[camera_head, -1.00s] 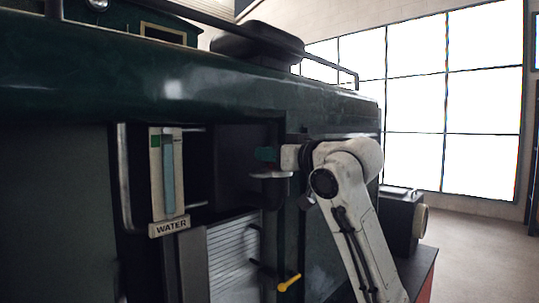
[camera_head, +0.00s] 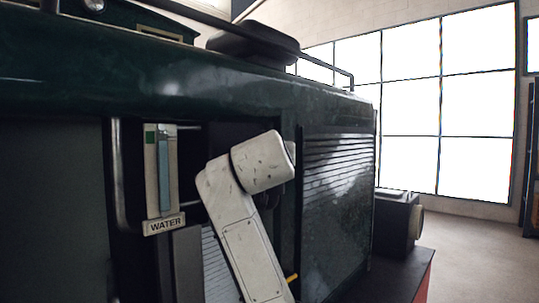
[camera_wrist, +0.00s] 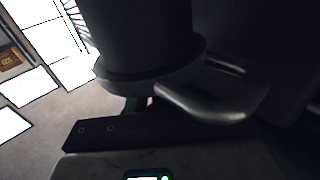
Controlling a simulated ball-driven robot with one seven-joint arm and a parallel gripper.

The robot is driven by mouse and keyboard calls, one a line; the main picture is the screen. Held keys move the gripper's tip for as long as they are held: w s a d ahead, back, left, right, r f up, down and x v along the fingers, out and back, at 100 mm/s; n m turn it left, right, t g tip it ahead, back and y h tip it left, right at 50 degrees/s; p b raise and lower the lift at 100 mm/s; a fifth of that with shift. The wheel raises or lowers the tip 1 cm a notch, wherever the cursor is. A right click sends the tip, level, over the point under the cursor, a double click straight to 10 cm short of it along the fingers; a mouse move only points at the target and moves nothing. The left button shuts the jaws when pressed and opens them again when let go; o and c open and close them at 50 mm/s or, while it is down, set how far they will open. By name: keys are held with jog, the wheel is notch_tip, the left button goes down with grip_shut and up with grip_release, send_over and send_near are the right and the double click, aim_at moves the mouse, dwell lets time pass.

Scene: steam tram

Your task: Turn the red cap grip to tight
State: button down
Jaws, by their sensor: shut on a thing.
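In the wrist view a dark round fitting with a wide rim (camera_wrist: 150,82) fills the upper middle. A smooth grey curved bar (camera_wrist: 205,108) sits at its right side. A tiny patch of red, the red cap grip (camera_wrist: 152,101), shows just under the rim; most of it is hidden. My gripper (camera_wrist: 138,106) reaches up to that spot and is shut on the grip. Its fingertips are mostly hidden in shadow. In the head view my white arm covers both gripper and cap, so the cap's turn cannot be read.
The dark green tram side carries a water gauge with a WATER plate (camera_head: 164,225) left of my arm. A louvred panel (camera_head: 336,200) is to the right. A yellow lever (camera_head: 292,278) shows partly behind my arm. Open floor (camera_head: 480,250) lies at the far right.

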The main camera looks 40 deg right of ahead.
jog(key=m+g+h, duration=0.1)
jog(key=g, duration=0.1)
jog(key=m+g+h, duration=0.2)
jog(key=shift+s+d+m+g+b, duration=0.1)
jog(key=shift+s+m+g+b, duration=0.05)
jog(key=shift+m+g+b, duration=0.2)
jog(key=shift+s+d+m+g+h, duration=0.1)
jog(key=shift+m+g+h, duration=0.15)
jog(key=shift+m+g, duration=0.6)
jog(key=shift+s+a+m+g+h, duration=0.15)
jog(key=shift+m+g, duration=0.3)
jog(key=shift+g, duration=0.75)
jog(key=shift+s+d+m+g+h, duration=0.15)
jog(key=shift+m+g+h, duration=0.15)
jog(key=shift+m+g, duration=0.55)
jog(key=shift+g, duration=0.45)
jog(key=c, duration=1.1)
grip_release()
jog(key=shift+c, duration=0.2)
jog(key=a+b, duration=0.3)
jog(key=a, duration=0.7)
jog(key=shift+a, duration=0.4)
jog(key=shift+s, duration=0.1)
jog(key=shift+f, duration=0.1)
